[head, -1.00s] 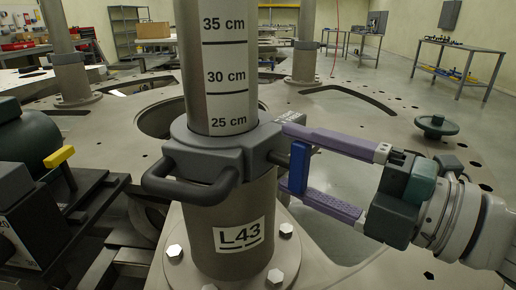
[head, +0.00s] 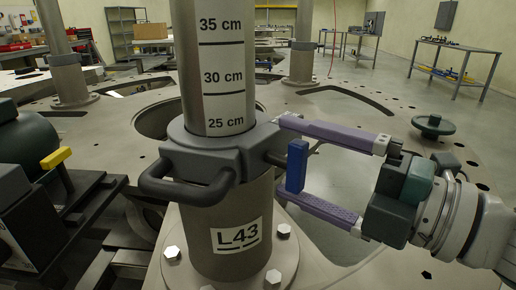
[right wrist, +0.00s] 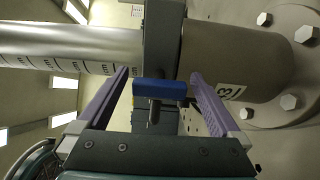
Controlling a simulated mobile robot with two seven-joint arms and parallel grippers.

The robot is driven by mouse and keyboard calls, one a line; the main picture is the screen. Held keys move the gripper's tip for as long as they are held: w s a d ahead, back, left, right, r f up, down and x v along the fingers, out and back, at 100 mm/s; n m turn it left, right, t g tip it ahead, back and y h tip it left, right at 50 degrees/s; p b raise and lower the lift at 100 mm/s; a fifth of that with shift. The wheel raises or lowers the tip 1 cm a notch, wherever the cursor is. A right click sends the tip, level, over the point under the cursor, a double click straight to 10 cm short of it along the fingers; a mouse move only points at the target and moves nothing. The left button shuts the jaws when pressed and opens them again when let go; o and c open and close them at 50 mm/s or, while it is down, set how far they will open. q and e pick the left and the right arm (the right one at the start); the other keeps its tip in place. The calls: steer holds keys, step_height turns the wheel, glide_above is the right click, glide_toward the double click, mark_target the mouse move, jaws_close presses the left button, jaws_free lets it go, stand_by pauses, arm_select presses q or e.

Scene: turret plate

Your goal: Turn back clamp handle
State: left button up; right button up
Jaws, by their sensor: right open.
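The grey clamp (head: 215,150) is wrapped around the upright post above the L43 label, with a looped grey handle at its front. Its blue-ended handle (head: 297,167) sticks out on the right side; the blue grip also shows in the right wrist view (right wrist: 172,89). My right gripper (head: 282,157) comes in from the right, open, with one purple finger above the blue grip and one below it. In the right wrist view the blue grip lies between the two fingers (right wrist: 158,76), with gaps on both sides. My left gripper is out of view.
The post (head: 215,65) carries a centimetre scale and stands on a bolted flange (head: 235,277). A green knob (head: 435,126) stands on the plate at the right. Dark machinery (head: 40,170) with a yellow lever is at the left. The plate has large openings.

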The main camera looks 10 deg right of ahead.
steer(key=b+v, duration=0.1)
steer(key=v, duration=0.9)
steer(key=shift+w, duration=0.1)
